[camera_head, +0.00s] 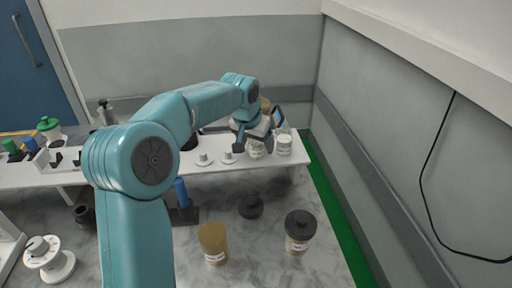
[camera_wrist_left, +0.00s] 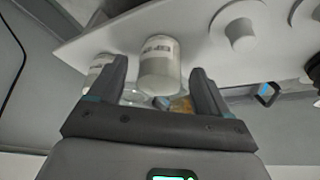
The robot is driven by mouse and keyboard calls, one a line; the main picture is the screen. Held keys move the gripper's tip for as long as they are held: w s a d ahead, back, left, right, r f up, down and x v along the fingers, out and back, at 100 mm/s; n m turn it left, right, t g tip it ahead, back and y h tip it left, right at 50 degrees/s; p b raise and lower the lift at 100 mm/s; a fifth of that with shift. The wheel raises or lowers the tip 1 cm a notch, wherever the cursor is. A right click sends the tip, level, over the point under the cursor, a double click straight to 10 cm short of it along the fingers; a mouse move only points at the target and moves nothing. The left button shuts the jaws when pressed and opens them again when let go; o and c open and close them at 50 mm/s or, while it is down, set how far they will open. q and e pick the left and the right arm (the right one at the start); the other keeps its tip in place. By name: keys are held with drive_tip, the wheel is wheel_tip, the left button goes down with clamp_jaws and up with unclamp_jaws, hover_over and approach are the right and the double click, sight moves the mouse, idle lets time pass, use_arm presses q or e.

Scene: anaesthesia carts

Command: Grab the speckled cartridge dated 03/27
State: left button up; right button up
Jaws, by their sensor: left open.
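My left gripper (camera_head: 257,135) is open over the right end of a white shelf. In the left wrist view, a pale cylindrical cartridge (camera_wrist_left: 160,72) with a printed label stands between the two fingers, with visible gaps; the label is too blurred to read. A second pale cartridge (camera_wrist_left: 99,66) is beside it, partly hidden by the left finger. In the head view, one pale cartridge (camera_head: 284,145) stands right of the gripper and another (camera_head: 256,151) is partly hidden under it. I cannot tell speckles or dates. My right gripper is not in view.
The white shelf (camera_head: 226,170) carries low round white knobbed pieces (camera_head: 203,159) left of the gripper. On the marble counter below stand a brown jar (camera_head: 213,243), a black-lidded jar (camera_head: 299,230) and a black lid (camera_head: 251,207). A grey wall (camera_head: 375,150) bounds the right.

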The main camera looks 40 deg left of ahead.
use_arm(q)
drive_tip(key=shift+f, duration=0.15)
drive_tip(key=shift+c, duration=0.3)
drive_tip(key=c, duration=1)
drive_tip(key=shift+c, duration=0.2)
wheel_tip(320, 180, up, 20)
drive_tip(key=p, duration=0.6)
